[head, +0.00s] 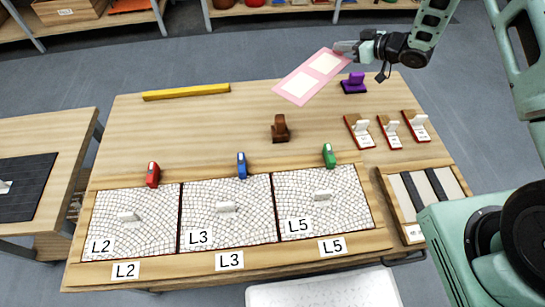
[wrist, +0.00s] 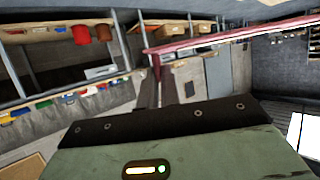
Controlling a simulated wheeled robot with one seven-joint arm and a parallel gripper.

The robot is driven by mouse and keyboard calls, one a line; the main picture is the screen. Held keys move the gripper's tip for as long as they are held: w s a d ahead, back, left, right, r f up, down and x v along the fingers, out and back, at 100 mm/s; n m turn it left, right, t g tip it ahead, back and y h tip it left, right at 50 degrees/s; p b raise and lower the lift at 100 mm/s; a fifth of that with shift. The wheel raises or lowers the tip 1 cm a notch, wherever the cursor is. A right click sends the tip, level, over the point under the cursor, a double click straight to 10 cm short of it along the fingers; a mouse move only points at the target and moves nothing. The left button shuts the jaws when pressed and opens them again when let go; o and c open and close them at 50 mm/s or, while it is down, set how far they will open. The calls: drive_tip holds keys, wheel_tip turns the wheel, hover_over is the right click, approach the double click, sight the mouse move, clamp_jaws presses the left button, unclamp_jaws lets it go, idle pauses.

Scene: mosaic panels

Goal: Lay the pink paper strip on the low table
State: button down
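In the wrist view the strip (wrist: 235,34) shows nearly edge-on beyond my gripper's body; the fingertips are hidden there. Another wooden table (head: 60,130) with a dark mat stands at the left. A white surface (head: 320,290) shows at the bottom edge. I cannot tell which is the low table.
The large table holds a yellow bar (head: 186,92), a purple stamp (head: 354,84), a brown stamp (head: 280,130), red-edged holders (head: 359,132), mosaic panels (head: 225,215) and a tray with dark strips (head: 386,190). Shelves (head: 90,25) stand behind. Bare wood lies left of the brown stamp.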

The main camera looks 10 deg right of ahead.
wheel_tip(320, 180, down, 10)
drive_tip(key=shift+w+d+n+g+b, duration=0.3)
drive_tip(key=shift+w+d+b, duration=0.05)
drive_tip(key=shift+d+b, duration=0.05)
idle(0.3)
drive_tip(key=shift+f, duration=0.1)
